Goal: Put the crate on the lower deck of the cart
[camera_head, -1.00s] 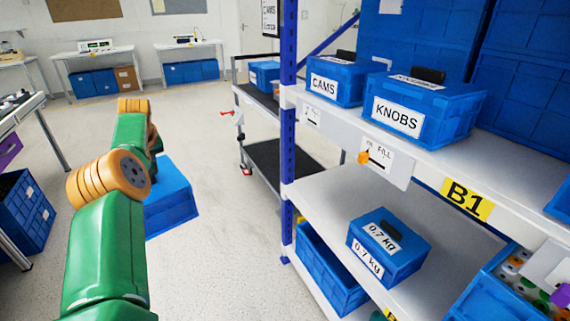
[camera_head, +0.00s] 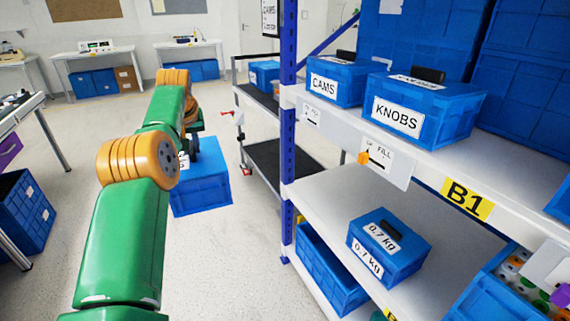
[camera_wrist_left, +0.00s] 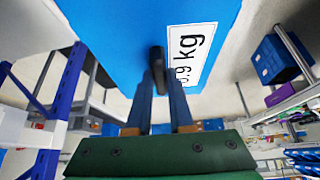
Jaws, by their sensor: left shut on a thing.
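The blue crate (camera_head: 203,192) hangs in the open area left of the cart, apart from it. My left gripper is shut on the crate's black top handle; my arm partly covers the crate in the head view. In the left wrist view the gripper (camera_wrist_left: 160,75) grips the handle, and the crate's blue lid (camera_wrist_left: 120,30) with a partly hidden kg label (camera_wrist_left: 190,48) fills the upper middle. The cart (camera_head: 241,105) stands behind the rack post. Its lower deck (camera_head: 275,160) is a dark, bare surface, partly hidden by the post. My right gripper is out of view.
The blue rack post (camera_head: 288,130) stands close to the cart. Rack shelves on the right carry a CAMS box (camera_head: 335,82), a KNOBS box (camera_head: 420,110) and a 0.7 kg box (camera_head: 388,247). A blue box (camera_head: 264,73) sits on the cart's upper deck. The floor left of the cart is clear.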

